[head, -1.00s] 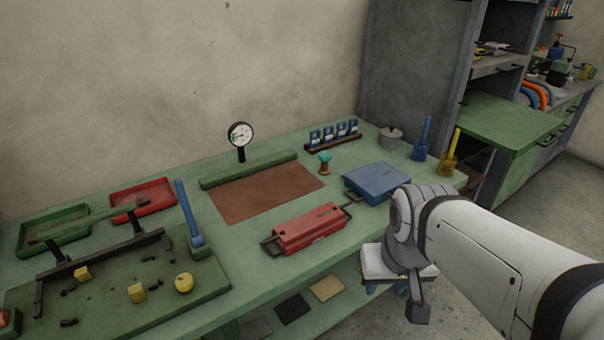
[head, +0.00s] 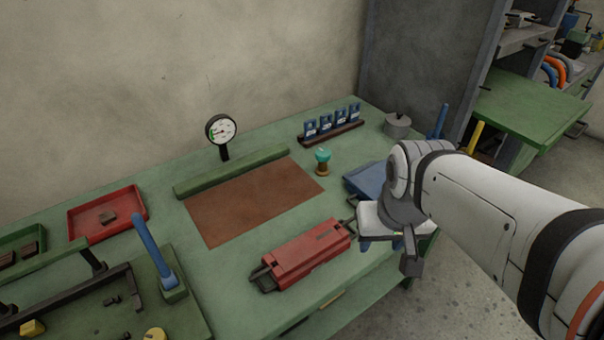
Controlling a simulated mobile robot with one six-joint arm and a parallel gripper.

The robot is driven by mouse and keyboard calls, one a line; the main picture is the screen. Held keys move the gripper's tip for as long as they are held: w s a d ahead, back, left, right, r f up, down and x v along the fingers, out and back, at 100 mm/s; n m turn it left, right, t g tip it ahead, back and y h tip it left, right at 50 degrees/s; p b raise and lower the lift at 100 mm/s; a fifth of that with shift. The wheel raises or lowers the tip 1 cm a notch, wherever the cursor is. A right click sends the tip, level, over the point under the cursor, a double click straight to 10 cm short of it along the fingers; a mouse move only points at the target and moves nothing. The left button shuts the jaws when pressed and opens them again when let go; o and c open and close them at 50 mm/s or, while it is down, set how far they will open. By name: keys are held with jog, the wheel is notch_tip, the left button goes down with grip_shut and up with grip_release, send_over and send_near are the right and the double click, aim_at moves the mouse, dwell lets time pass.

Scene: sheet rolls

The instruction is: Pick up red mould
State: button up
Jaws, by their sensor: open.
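The red mould (head: 309,252) is a long red block with dark handles at its ends. It lies on the green workbench, near the front edge, in front of the brown mat. My gripper (head: 381,245) is to the right of the red mould, by the bench's front right edge, and apart from it. Its blue fingertips show only partly below the white gripper body. The gripper is open and nothing shows between the fingers. The blue mould (head: 367,180) lies behind my gripper and is partly hidden by my arm.
A brown mat (head: 255,203) and a gauge (head: 221,130) are behind the red mould. A teal-topped knob (head: 322,160) and a rack of blue items (head: 331,126) stand farther back. A blue upright lever (head: 155,250) and a red tray (head: 107,214) are at the left.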

aim_at(311, 242)
jog(key=shift+o, duration=0.7)
jog(key=shift+w+a+f, duration=0.1)
jog(key=shift+w, duration=0.25)
jog(key=o, duration=0.6)
jog(key=w+a+f+m+g+y, duration=0.1)
jog(key=w+a+f+m+g, duration=0.1)
jog(key=w+m, duration=0.3)
jog(key=shift+w+a+f+g+y, duration=0.3)
jog(key=shift+w+a+f+y, duration=0.1)
jog(key=shift+w+a+f, duration=0.5)
jog(key=o, duration=0.5)
jog(key=w+a+f+m, duration=0.1)
jog(key=w+f+m, duration=0.1)
jog(key=w+a+f+m+g+y, duration=0.1)
jog(key=w+a+f+m, duration=0.1)
jog(key=w+a+f+m+g, duration=0.1)
jog(key=w+a+f, duration=0.1)
jog(key=f, duration=0.1)
jog(key=shift+w+m+y, duration=0.1)
jog(key=shift+m+y, duration=0.3)
jog(key=shift+c, duration=0.2)
jog(key=shift+w+a+f, duration=0.1)
jog(key=shift+f, duration=0.1)
jog(key=shift+m+g, duration=0.3)
jog(key=shift+b+x, duration=0.3)
jog(key=shift+x, duration=3.65)
